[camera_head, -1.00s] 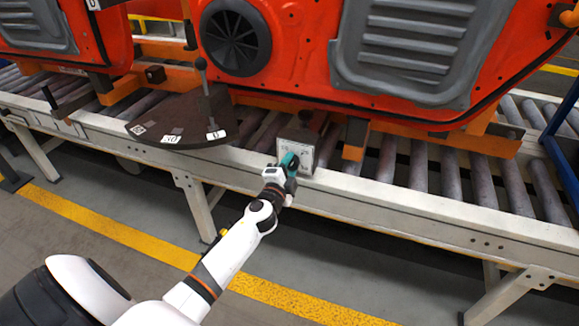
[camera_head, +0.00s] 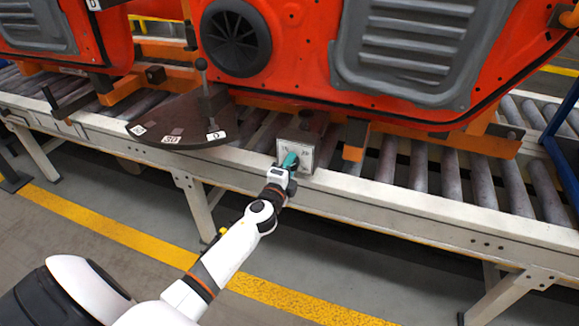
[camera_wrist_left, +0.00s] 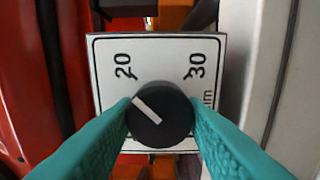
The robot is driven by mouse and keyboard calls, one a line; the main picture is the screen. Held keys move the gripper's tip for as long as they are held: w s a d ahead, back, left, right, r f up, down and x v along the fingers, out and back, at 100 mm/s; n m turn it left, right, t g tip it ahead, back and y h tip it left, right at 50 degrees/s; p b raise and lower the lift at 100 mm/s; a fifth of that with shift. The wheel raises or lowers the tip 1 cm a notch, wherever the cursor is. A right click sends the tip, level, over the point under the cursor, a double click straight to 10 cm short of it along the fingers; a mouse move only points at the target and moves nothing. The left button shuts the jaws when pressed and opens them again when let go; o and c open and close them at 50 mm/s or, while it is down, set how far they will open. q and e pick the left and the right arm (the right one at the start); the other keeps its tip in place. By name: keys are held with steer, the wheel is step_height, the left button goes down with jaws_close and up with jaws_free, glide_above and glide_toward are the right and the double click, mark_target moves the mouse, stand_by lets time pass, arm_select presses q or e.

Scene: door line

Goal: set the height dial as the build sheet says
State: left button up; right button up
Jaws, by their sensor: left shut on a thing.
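The height dial is a black round knob (camera_wrist_left: 168,128) with a white pointer line, set on a white plate (camera_wrist_left: 155,60). The plate reads 20 at the upper left and 30 at the upper right, with "mm" partly hidden at the right. The pointer slants to the upper left, below the 20 mark. My left gripper (camera_head: 290,161) is shut on the knob, one teal finger on each side, and hides the plate's lower part in the wrist view. The plate also shows in the head view (camera_head: 306,152). My right gripper is out of view. No build sheet can be made out.
The plate stands at the front rail (camera_head: 400,204) of a roller conveyor. An orange-red door (camera_head: 300,50) hangs just above and behind. To the left a dark board (camera_head: 165,118) with small labels and a ball-topped lever (camera_head: 202,80) juts over the rail. The floor in front is clear.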

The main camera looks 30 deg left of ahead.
arm_select(q)
steer(key=o, duration=0.6)
steer(key=shift+f, duration=0.1)
steer(key=o, duration=0.3)
steer(key=shift+d, duration=0.1)
steer(key=shift+o, duration=0.4)
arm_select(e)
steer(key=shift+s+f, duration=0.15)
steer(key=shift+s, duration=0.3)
arm_select(q)
steer(key=shift+s, duration=0.1)
